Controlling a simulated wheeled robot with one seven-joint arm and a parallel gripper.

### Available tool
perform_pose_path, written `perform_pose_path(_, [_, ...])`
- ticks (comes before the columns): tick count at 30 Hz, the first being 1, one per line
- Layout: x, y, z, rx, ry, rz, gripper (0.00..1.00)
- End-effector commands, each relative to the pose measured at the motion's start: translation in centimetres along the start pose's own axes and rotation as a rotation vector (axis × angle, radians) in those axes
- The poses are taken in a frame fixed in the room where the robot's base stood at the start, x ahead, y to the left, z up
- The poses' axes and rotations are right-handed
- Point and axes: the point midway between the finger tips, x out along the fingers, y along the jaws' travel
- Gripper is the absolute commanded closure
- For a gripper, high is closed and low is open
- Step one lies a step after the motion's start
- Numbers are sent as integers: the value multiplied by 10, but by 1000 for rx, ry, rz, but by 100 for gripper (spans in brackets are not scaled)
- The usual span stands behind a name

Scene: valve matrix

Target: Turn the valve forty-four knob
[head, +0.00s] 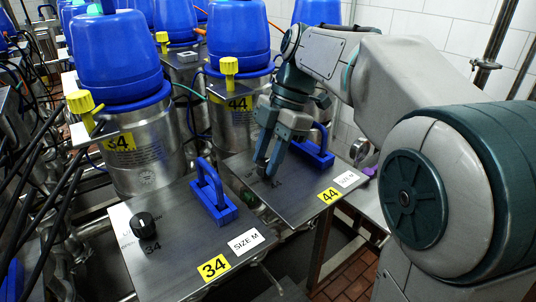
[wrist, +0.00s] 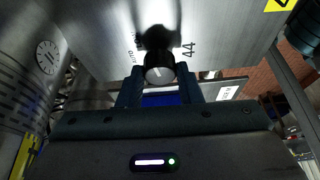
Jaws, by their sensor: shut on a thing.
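The valve forty-four knob (wrist: 159,73) is a round black knob with a white pointer line, on the grey metal panel (wrist: 105,30) marked 44. In the wrist view it sits between the two fingertips of my gripper (wrist: 160,82), which is shut on it. In the head view my gripper (head: 266,166) reaches down to the panel with the yellow 44 label (head: 328,196), and its fingers hide the knob. A blue handle (head: 314,150) stands on this panel, right of my gripper.
The neighbouring panel 34 (head: 185,250) has its own black knob (head: 143,225) and blue handle (head: 213,193). Behind stand metal canisters with blue tops (head: 237,35) and yellow valve caps (head: 229,66). Black cables hang at the left.

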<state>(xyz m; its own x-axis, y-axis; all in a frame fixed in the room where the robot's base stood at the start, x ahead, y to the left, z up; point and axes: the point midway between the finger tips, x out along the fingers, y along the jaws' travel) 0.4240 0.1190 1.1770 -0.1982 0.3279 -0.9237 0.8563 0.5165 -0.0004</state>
Motion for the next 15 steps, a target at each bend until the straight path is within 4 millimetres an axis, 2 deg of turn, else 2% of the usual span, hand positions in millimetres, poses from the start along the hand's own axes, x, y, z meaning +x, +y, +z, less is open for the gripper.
perform_pose_path(11, [-1, 0, 0, -3, -2, 3, 91])
perform_pose_path(12, [-1, 0, 0, -3, -2, 3, 57])
perform_pose_path(13, [-1, 0, 0, -3, -2, 3, 49])
perform_pose_path(15, [-1, 0, 0, -3, -2, 2, 46])
